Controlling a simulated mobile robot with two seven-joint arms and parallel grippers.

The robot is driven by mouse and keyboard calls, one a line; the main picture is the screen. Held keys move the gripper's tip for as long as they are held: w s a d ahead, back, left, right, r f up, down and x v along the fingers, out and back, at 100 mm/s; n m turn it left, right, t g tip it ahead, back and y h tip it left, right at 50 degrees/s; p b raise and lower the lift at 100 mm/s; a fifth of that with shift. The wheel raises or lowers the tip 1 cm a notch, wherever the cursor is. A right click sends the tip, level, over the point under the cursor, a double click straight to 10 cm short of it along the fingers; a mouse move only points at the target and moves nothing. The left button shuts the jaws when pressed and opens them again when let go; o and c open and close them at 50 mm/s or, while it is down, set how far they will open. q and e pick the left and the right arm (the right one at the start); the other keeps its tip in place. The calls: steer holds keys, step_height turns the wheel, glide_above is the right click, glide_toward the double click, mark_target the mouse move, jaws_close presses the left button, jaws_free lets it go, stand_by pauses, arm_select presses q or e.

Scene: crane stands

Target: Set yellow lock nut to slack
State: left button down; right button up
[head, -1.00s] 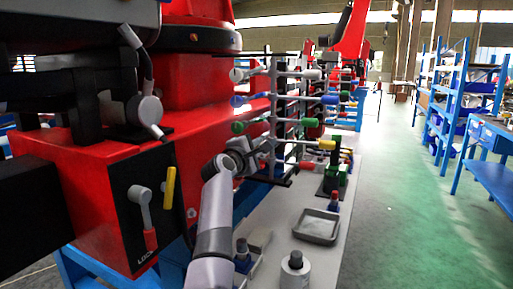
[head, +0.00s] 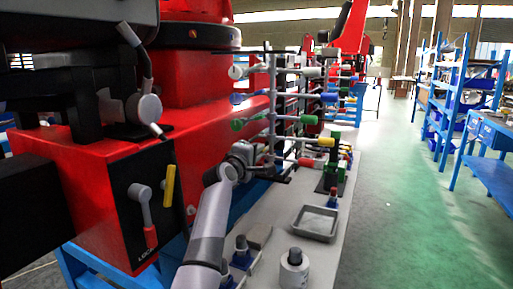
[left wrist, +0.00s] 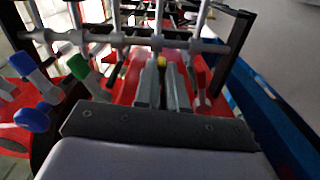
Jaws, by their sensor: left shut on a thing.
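A rack of grey posts (head: 272,90) carries crossing rods with coloured ends. One rod ends in a yellow tip (head: 326,142) on the rack's right side. My left gripper (head: 268,158) is at the rack's lower left, on about the same level as that rod. In the left wrist view its two grey fingers (left wrist: 163,80) are close together, with a small yellow piece, apparently the yellow lock nut (left wrist: 161,61), at their tips. In the head view the gripper and arm hide this piece, so its setting cannot be read. My right gripper is not in view.
A green knob (head: 237,124) and a blue knob (head: 235,98) stick out just above my gripper. A red machine (head: 100,190) stands close on the left. The green floor at right is clear.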

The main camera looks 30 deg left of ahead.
arm_select(q)
steer(key=shift+a+f+m, duration=0.1)
steer(key=shift+f+m, duration=0.25)
steer(key=shift+m, duration=0.35)
steer(key=shift+a+f+m, duration=0.1)
steer(key=shift+f+m, duration=0.2)
steer(key=shift+m, duration=0.4)
steer(key=c, duration=1.2)
jaws_free()
steer(key=s, duration=0.7)
steer(key=shift+d, duration=0.25)
steer(key=shift+r+p, duration=0.1)
steer(key=shift+p, duration=0.2)
